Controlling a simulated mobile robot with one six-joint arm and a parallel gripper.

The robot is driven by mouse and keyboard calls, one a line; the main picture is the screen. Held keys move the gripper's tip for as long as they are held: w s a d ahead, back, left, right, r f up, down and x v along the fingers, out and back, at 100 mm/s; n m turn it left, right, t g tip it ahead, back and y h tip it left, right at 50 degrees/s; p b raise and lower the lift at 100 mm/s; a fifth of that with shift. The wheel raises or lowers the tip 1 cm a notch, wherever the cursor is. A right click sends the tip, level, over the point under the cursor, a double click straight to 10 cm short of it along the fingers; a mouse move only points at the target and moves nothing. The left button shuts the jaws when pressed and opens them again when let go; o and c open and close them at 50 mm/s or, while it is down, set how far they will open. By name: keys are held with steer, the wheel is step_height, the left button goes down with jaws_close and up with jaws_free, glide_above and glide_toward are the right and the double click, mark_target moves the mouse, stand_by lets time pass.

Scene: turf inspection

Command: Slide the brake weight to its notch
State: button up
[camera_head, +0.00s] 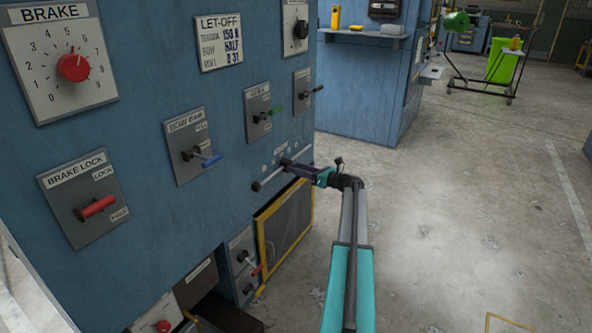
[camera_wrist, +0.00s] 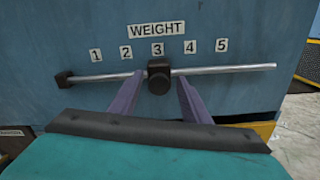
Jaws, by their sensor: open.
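The brake weight (camera_wrist: 158,76) is a dark block on a horizontal metal rod (camera_wrist: 220,70) on the blue cabinet. In the wrist view it sits under the number 3 on the scale marked WEIGHT, 1 to 5. My gripper (camera_wrist: 157,82) is open, with one purple finger on each side of the weight. I cannot tell if either finger touches it. In the head view my gripper (camera_head: 297,170) reaches the rod (camera_head: 268,180) from the right, and the weight is hard to make out there.
The cabinet face carries a BRAKE dial (camera_head: 74,67), a red-handled BRAKE LOCK lever (camera_head: 98,207), a blue-handled lever (camera_head: 211,160) and a green-handled lever (camera_head: 275,111). A yellow-framed panel (camera_head: 287,225) is below the rod. The floor (camera_head: 470,200) to the right is clear.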

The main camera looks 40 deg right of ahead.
steer(key=shift+w+a, duration=0.2)
steer(key=shift+w, duration=0.5)
jaws_close()
steer(key=a+p, duration=0.1)
steer(key=a, duration=0.1)
steer(key=s+a+p, duration=0.1)
steer(key=a, duration=0.1)
steer(key=a+p, duration=0.1)
steer(key=shift+s+a+p, duration=0.25)
steer(key=shift+a+p, duration=0.1)
steer(key=shift+a, duration=0.05)
